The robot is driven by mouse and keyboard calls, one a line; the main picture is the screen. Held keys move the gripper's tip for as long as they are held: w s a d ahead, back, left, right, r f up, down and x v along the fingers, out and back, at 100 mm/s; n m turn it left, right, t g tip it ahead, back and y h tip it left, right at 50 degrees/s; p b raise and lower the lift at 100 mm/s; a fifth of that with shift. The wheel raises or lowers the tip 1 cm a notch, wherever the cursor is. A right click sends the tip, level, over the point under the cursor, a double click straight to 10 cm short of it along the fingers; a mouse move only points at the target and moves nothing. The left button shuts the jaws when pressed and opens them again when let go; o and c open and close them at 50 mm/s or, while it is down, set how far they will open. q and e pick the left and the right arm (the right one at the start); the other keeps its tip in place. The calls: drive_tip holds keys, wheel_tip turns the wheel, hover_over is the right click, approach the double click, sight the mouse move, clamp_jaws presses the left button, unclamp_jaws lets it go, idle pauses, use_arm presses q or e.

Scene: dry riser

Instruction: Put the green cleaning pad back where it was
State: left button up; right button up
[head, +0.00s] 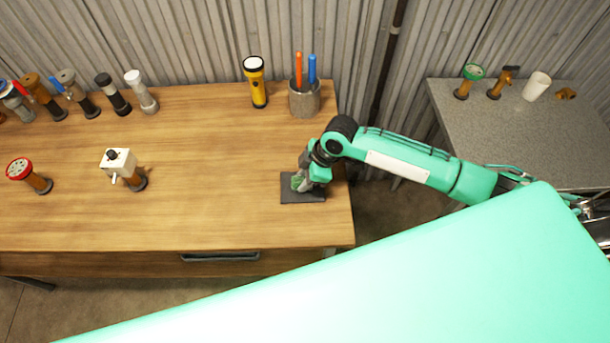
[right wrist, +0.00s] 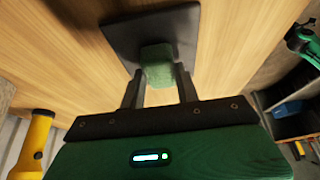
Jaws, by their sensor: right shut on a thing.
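The green cleaning pad (right wrist: 156,62) is between the two fingers of my right gripper (right wrist: 158,88) in the right wrist view. The gripper is shut on it. In the head view the pad (head: 297,182) shows as a small green patch beside my right gripper (head: 303,181). Pad and gripper are over a dark square mat (head: 303,196) near the right end of the wooden table (head: 220,215). The mat (right wrist: 120,35) also shows behind the pad in the right wrist view. I cannot tell whether the pad touches the mat. My left gripper is not in view.
A grey cup with orange and blue pens (head: 304,100) and a yellow flashlight (head: 257,85) stand behind the mat. A white-topped fixture (head: 118,163) and a red-topped one (head: 20,170) stand left. Several tools line the back left. The table's middle is clear.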

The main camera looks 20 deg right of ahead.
drive_tip(key=shift+f, duration=0.1)
drive_tip(key=o, duration=0.9)
drive_tip(key=b+v, duration=0.1)
drive_tip(key=v, duration=1.1)
drive_tip(key=shift+d, duration=0.1)
